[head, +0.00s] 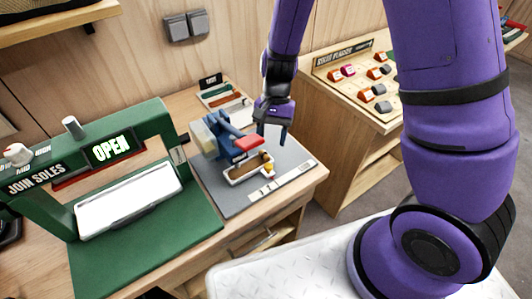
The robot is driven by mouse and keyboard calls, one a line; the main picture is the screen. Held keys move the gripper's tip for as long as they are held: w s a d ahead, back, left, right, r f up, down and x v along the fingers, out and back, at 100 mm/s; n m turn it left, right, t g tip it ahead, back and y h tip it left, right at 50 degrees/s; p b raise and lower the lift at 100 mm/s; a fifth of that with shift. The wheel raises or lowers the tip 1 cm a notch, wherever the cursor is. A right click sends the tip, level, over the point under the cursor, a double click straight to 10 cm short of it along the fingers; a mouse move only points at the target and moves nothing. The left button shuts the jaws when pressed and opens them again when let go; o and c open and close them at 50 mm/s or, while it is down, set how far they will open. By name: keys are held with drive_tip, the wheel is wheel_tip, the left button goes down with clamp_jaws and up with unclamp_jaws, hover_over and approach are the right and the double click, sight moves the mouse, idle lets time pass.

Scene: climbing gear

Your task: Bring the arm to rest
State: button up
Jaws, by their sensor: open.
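My purple arm reaches up from the lower right and over to the workbench. My gripper (272,134) points down above the right part of the bench. Its two dark fingers are apart and I see nothing between them. Below and left of it is a blue clamp-like device (205,139) with a red part (246,142). I cannot tell whether the gripper touches the red part or is only in front of it.
A green press (150,245) with an "OPEN" display stands at the left. A grey mat (225,200) holds a small wooden tray (236,178) with little items. A wooden display stand (345,100) with coloured holds is behind right.

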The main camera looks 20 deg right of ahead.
drive_tip(key=shift+s+a+r, duration=0.2)
drive_tip(key=shift+r, duration=0.5)
drive_tip(key=shift+s, duration=0.1)
drive_tip(key=s+d+r+n+t, duration=0.1)
drive_tip(key=s+d+r+t, duration=0.15)
drive_tip(key=r, duration=0.55)
drive_tip(key=s+d+r+n+t, duration=0.2)
drive_tip(key=s+d+r, duration=0.15)
drive_tip(key=r, duration=0.45)
drive_tip(key=s+d+r+n+t, duration=0.1)
drive_tip(key=s+d+r+t, duration=0.2)
drive_tip(key=r, duration=0.6)
drive_tip(key=s+d+r+n+t+h, duration=0.1)
drive_tip(key=s+d+r+h, duration=0.1)
drive_tip(key=s+d+r, duration=0.2)
drive_tip(key=s, duration=0.3)
drive_tip(key=shift+s+d+r+n+t, duration=0.15)
drive_tip(key=shift+r+n+t, duration=0.15)
drive_tip(key=shift+r+t, duration=0.05)
